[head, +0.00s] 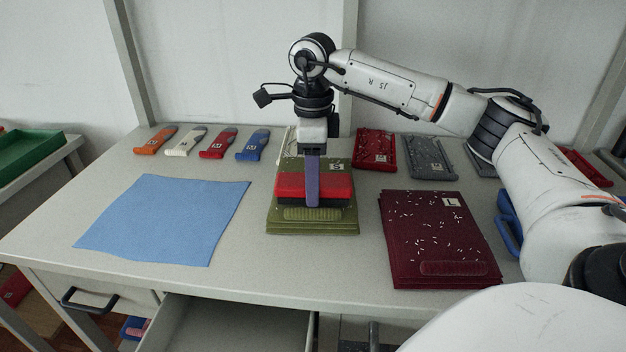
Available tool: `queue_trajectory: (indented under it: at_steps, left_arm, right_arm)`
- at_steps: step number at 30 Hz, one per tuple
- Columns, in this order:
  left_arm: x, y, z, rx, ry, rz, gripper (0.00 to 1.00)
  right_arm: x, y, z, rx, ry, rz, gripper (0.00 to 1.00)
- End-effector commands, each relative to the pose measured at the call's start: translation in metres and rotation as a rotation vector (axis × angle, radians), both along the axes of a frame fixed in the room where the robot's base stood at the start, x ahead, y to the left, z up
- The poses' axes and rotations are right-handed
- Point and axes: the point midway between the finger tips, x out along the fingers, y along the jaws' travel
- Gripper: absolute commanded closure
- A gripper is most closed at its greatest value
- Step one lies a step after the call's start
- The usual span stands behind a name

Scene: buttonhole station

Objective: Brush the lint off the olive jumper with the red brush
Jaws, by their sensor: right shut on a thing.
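The olive jumper (318,226) lies folded on the table in the middle of the head view, with an S label near its far edge. The red brush (290,186), with a dark lower part, lies across the jumper's upper face and seems to touch it. My right gripper (312,195) comes down from above and is shut on the red brush; a blue-violet finger shows in front of it. Part of the jumper is hidden under the brush and gripper. I see no lint on the olive part that shows. My left gripper is not in view.
A maroon folded jumper (437,240) with white lint and an L label lies to the right. A blue cloth (165,218) lies to the left. Orange, white, red and blue labelled tools (218,143) line the back left. Red (376,150) and grey (430,157) items stand back right. A drawer (225,325) is open below.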

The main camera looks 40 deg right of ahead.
Motion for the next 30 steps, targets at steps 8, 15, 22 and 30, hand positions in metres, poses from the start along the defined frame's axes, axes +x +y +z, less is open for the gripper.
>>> queue_trajectory:
  at_steps: [8,15,22,30]
  left_arm:
    - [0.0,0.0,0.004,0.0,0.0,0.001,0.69]
    - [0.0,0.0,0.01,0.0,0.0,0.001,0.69]
    - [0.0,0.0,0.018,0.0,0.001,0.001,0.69]
    - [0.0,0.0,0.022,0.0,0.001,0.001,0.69]
  right_arm:
    - [0.006,-0.005,0.0,-0.001,0.001,-0.001,0.71]
    - [0.015,-0.015,0.0,0.0,0.0,-0.001,0.71]
    - [0.024,-0.025,0.001,0.001,0.001,0.0,0.71]
    - [0.031,-0.032,0.0,0.0,0.0,0.0,0.71]
